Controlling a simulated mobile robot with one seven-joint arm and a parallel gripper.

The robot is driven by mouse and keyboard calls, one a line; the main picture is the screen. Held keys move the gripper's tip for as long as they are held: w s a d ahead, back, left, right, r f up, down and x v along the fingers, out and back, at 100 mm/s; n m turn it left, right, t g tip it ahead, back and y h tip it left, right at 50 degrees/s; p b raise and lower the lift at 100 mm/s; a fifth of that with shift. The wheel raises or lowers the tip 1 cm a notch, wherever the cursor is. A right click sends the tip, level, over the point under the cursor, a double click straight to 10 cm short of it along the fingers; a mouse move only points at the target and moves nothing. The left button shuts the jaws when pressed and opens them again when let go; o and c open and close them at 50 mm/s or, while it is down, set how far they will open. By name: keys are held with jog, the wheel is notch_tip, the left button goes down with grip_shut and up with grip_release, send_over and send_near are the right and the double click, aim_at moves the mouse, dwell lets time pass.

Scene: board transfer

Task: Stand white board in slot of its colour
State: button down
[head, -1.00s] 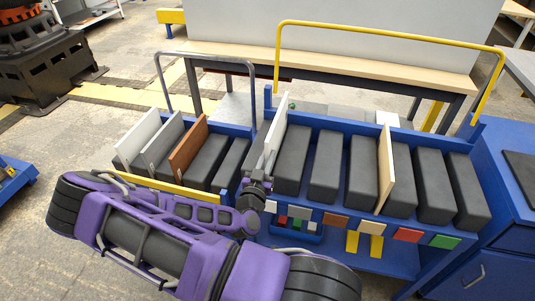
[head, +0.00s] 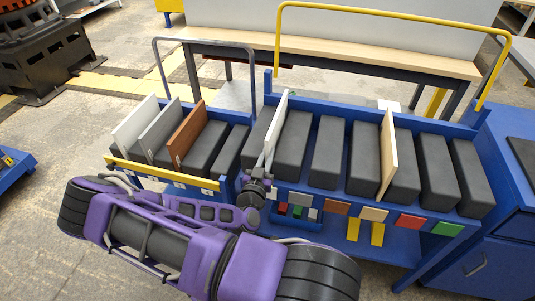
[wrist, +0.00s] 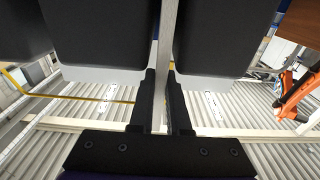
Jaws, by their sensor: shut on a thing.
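My gripper (head: 260,182) is shut on the near edge of a white board (head: 279,125). The board stands upright between the two leftmost dark blocks of the right rack (head: 324,192). In the wrist view the board (wrist: 166,45) shows edge-on between my fingers (wrist: 162,105), with a dark block close on each side. Its lower edge is hidden, so I cannot tell whether it touches the slot floor. A pale tag, partly hidden by my gripper, is at that end of the tag row.
A cream board (head: 388,150) stands farther right in the rack. The left cart holds a whitish board (head: 134,125), a grey board (head: 160,131) and a brown board (head: 187,134). A yellow rail (head: 390,18) rises behind the rack.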

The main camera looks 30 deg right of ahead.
jog(key=shift+r, duration=0.1)
jog(key=c, duration=0.8)
grip_release()
jog(key=v, duration=1.7)
jog(key=shift+a, duration=0.2)
